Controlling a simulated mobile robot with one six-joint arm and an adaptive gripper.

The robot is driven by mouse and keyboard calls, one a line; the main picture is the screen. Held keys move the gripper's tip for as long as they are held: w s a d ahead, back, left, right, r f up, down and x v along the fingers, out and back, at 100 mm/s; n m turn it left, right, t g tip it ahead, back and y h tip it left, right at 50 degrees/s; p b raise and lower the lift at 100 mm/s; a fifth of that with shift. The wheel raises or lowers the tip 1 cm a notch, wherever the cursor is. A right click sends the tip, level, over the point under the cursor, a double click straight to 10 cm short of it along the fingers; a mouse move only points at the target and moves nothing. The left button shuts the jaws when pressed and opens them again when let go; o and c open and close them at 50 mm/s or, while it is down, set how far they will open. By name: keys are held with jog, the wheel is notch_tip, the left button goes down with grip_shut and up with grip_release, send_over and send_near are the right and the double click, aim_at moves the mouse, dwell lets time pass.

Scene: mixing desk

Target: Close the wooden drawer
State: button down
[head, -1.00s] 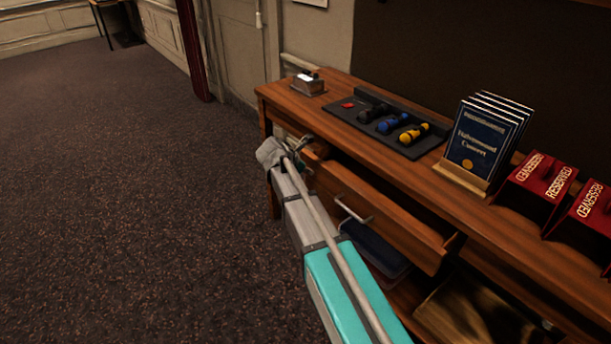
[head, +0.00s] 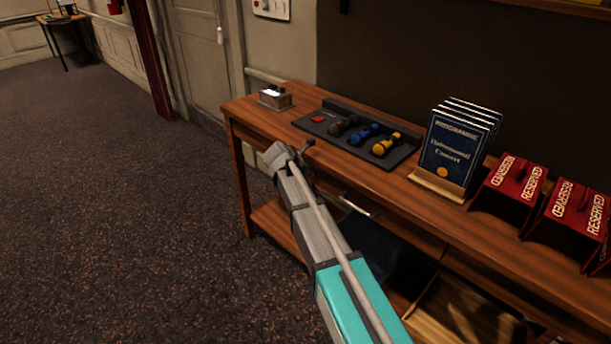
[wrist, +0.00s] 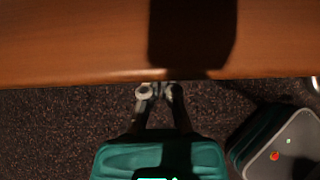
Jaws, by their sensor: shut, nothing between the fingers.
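The wooden drawer (head: 408,230) sits under the top of the wooden desk (head: 395,190), its front close to the desk's front edge. Its metal handle (head: 357,206) shows just right of my arm. The left part of the drawer is hidden behind my arm, so I cannot tell whether it is fully flush. My gripper (head: 300,152) is at the desk's front edge, left of the handle. In the wrist view my gripper (wrist: 160,92) is shut and empty, its tips at the edge of a wooden surface.
On the desk stand a small box (head: 275,98), a dark tray (head: 402,155) with several microphones, a programme holder (head: 437,185) and red reserved signs (head: 510,190). A lower shelf (head: 275,220) shows beneath. The carpet (head: 120,230) at left is clear.

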jog(key=shift+w+d+r, duration=0.15)
jog(key=shift+w+d, duration=0.05)
jog(key=shift+w, duration=0.2)
jog(key=shift+a, duration=0.15)
jog(key=s+a+r+p, duration=0.6)
jog(key=s+a+p, duration=0.1)
jog(key=s+a, duration=0.1)
jog(key=shift+s+r, duration=0.25)
jog(key=shift+r, duration=0.15)
dwell(0.3)
dwell(0.5)
